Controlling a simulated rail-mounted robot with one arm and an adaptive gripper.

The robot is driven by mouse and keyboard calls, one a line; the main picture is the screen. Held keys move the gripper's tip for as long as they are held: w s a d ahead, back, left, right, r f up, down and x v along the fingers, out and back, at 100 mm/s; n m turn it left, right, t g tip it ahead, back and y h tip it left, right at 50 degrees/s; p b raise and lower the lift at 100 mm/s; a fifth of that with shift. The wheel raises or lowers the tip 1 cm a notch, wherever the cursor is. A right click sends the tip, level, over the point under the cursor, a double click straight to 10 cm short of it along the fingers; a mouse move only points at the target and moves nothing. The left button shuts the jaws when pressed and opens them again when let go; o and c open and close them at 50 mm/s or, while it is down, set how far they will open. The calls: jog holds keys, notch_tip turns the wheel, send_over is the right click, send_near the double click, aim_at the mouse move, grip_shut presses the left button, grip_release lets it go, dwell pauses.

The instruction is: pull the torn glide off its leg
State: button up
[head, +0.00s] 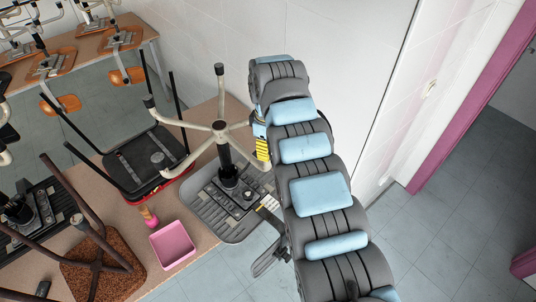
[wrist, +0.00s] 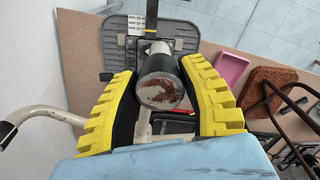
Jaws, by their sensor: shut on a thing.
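An upturned chair with a grey seat (head: 232,205) lies on the table, its pale star base (head: 220,130) pointing up. The torn glide (wrist: 160,91) is a round grey cap on one leg end, its face scuffed with rusty brown patches. In the wrist view my gripper (wrist: 161,98) has its yellow, black-padded fingers on either side of this glide and is shut on it. The glide is still at the leg's end. In the head view my gripper (head: 262,148) is mostly behind my arm, which hides the held glide.
A pink tray (head: 172,245) sits at the table's front edge, with a pink-ended tool (head: 150,217) beside it. A black upturned chair (head: 145,162) and a brown one (head: 103,266) stand to the left. The white wall is close behind my arm.

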jog(key=shift+r, duration=2.05)
jog(key=o, duration=0.3)
jog(key=shift+c, duration=1.4)
jog(key=m, duration=0.2)
jog(key=m+p, duration=0.1)
jog(key=m, duration=0.2)
jog(key=shift+r, duration=0.4)
jog(key=m, duration=0.4)
jog(key=shift+s+r+p, duration=0.1)
jog(key=shift+r+p, duration=0.2)
jog(key=shift+p, duration=0.05)
jog(key=m, duration=0.4)
jog(key=shift+r+m, duration=0.2)
jog(key=shift+m, duration=0.1)
